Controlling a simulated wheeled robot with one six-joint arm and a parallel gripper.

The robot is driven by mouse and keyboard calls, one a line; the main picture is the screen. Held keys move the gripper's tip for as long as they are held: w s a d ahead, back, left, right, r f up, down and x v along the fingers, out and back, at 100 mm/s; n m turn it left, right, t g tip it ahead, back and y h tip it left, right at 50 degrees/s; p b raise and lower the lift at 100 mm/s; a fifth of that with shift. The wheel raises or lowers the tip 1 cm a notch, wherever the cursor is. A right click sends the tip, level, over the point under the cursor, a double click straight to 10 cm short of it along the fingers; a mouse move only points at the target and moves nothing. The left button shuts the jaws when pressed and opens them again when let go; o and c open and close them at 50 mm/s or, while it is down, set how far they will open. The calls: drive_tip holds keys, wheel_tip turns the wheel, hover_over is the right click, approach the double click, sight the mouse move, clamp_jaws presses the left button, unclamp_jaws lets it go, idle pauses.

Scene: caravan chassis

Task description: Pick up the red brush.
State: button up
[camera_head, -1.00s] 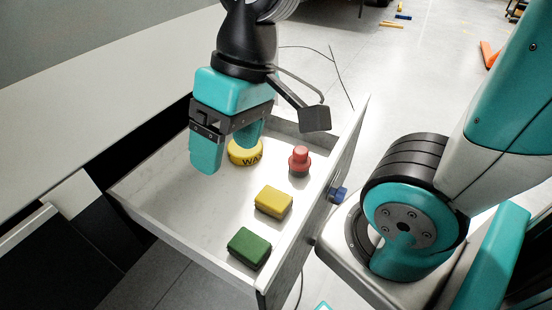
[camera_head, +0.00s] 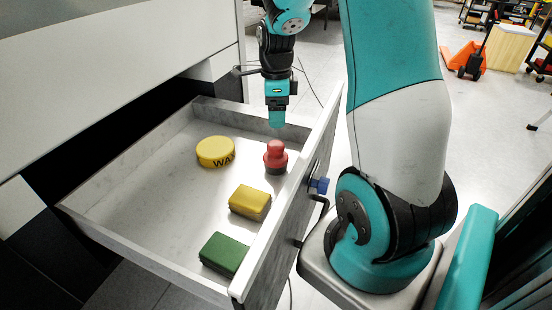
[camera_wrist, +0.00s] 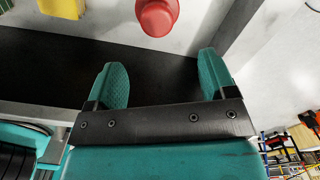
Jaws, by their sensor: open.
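The red brush (camera_head: 275,154), a round-topped knob on a wider base, stands upright in the open drawer near its right side wall. In the wrist view the red brush (camera_wrist: 157,16) shows at the top edge, partly cut off, beyond and between the two fingertips. My gripper (camera_head: 276,118) is above the drawer's far end, just behind and above the brush, pointing down. In the wrist view my gripper (camera_wrist: 160,75) has its two teal fingers wide apart with nothing between them. It does not touch the brush.
The drawer (camera_head: 140,160) also holds a yellow wax tin (camera_head: 216,151), a yellow block (camera_head: 249,202) and a green block (camera_head: 224,254). Its raised front panel (camera_head: 290,210) carries a blue knob (camera_head: 319,185). The drawer's left floor is clear.

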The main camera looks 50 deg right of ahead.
sight(276, 144)
wheel_tip(276, 144, down, 7)
drive_tip(key=shift+r+p, duration=0.15)
drive_tip(key=shift+p, duration=0.15)
drive_tip(key=shift+s+a+f+p, duration=0.1)
drive_tip(key=shift+f+p, duration=0.25)
drive_tip(key=shift+f, duration=1)
drive_tip(key=shift+a+f+p, duration=0.1)
drive_tip(key=shift+f+p, duration=0.25)
drive_tip(key=shift+f, duration=0.95)
drive_tip(key=c, duration=0.6)
